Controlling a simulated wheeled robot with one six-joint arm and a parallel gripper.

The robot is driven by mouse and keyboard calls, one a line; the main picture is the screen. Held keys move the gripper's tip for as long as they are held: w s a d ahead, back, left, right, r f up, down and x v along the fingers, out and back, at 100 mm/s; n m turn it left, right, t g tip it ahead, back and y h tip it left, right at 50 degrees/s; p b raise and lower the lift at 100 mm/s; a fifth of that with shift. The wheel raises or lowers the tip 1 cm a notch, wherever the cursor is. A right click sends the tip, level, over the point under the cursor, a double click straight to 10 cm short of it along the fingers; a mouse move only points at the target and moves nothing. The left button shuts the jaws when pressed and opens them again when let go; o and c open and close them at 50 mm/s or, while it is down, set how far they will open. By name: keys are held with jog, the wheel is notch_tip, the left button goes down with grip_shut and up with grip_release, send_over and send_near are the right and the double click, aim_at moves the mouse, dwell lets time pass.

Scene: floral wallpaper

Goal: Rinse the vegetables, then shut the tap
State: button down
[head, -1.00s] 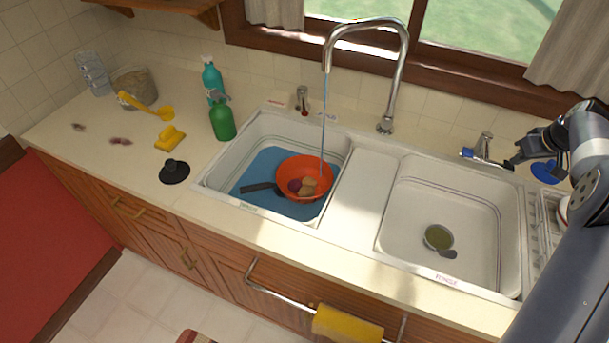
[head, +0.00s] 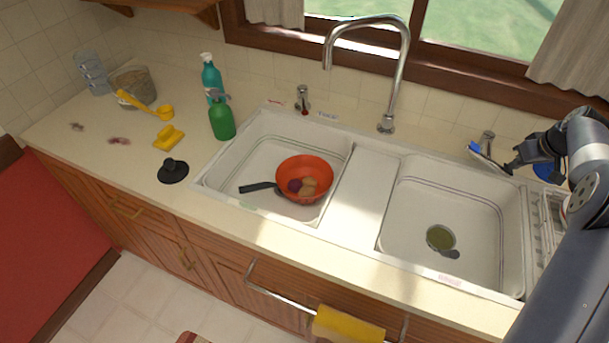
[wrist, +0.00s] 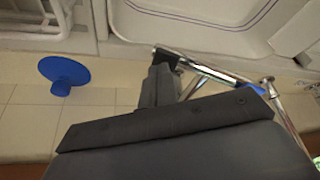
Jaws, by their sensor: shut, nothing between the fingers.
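An orange colander (head: 318,168) with a dark handle sits in the left basin (head: 262,150). It holds a dark purple vegetable (head: 294,185) and brownish ones (head: 308,182). The tall chrome spout (head: 404,60) points over the left basin, and no water stream shows below it. A chrome tap lever (head: 487,157) with a blue mark stands behind the right basin; it also shows in the wrist view (wrist: 215,74). My gripper (head: 511,167) is shut and empty at the lever's end, close to it or touching; in the wrist view its fingertips (wrist: 166,58) are at that end.
A second tap handle with a red mark (head: 303,99) stands behind the left basin. The right basin (head: 410,222) has a greenish drain.

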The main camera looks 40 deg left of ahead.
jog(key=shift+d+f, duration=0.1)
jog(key=shift+f, duration=0.05)
jog(key=d, duration=0.1)
jog(key=d+p, duration=0.1)
jog(key=shift+w+d, duration=0.3)
jog(key=shift+d, duration=0.05)
jog(key=shift+r, duration=0.2)
notch_tip(320, 180, up, 7)
jog(key=p, duration=0.5)
jog(key=shift+f, duration=0.15)
dwell(0.4)
